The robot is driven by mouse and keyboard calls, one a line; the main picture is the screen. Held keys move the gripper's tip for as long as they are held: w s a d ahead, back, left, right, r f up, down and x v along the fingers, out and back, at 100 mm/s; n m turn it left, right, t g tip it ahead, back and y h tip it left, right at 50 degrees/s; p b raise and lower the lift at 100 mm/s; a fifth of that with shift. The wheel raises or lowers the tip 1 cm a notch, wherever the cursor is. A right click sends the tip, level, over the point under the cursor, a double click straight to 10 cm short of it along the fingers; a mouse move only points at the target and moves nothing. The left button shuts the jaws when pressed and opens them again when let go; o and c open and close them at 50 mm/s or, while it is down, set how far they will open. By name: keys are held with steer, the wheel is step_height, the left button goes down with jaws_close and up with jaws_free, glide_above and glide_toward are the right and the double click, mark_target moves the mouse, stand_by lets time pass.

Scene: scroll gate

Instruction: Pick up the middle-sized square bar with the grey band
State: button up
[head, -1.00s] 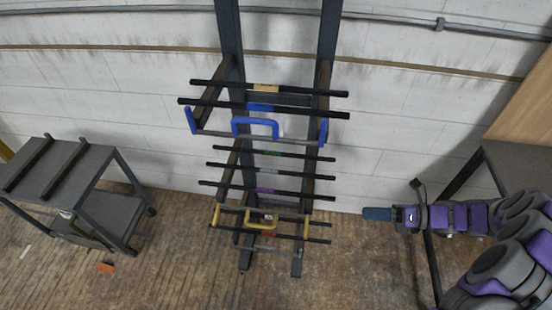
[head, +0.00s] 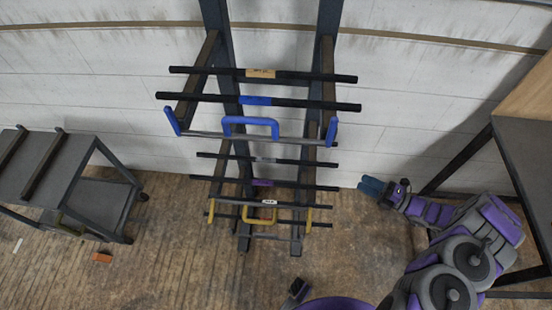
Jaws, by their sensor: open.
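A dark bar with a grey band (head: 266,160) lies across the middle level of the rack, at the back of that level. My gripper (head: 371,187), with blue fingers, is to the right of the rack, beyond the bars' right ends and a little lower in the picture. It is open, holds nothing and touches no bar. Whether the bar is square in section is too small to tell.
The dark rack (head: 327,60) also carries bars with a tan band (head: 260,72), a blue band (head: 255,101), a purple band (head: 262,183) and a white band (head: 269,203). Blue (head: 250,122) and yellow handles (head: 260,212) stick out in front. A cart (head: 102,200) stands left, a table (head: 528,150) right.

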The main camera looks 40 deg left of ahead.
steer(key=b, duration=0.1)
glide_toward(328, 164)
steer(key=a+f, duration=0.1)
steer(key=a, duration=0.4)
steer(key=shift+s+b, duration=0.35)
steer(key=a, duration=0.3)
steer(key=a+b, duration=0.1)
steer(key=a, duration=0.1)
steer(key=shift+s+a, duration=0.2)
steer(key=shift+s, duration=0.05)
steer(key=shift+d+r, duration=0.15)
steer(key=shift+d, duration=0.3)
steer(key=c, duration=0.8)
steer(key=shift+a, duration=0.15)
jaws_close()
steer(key=shift+s, duration=0.1)
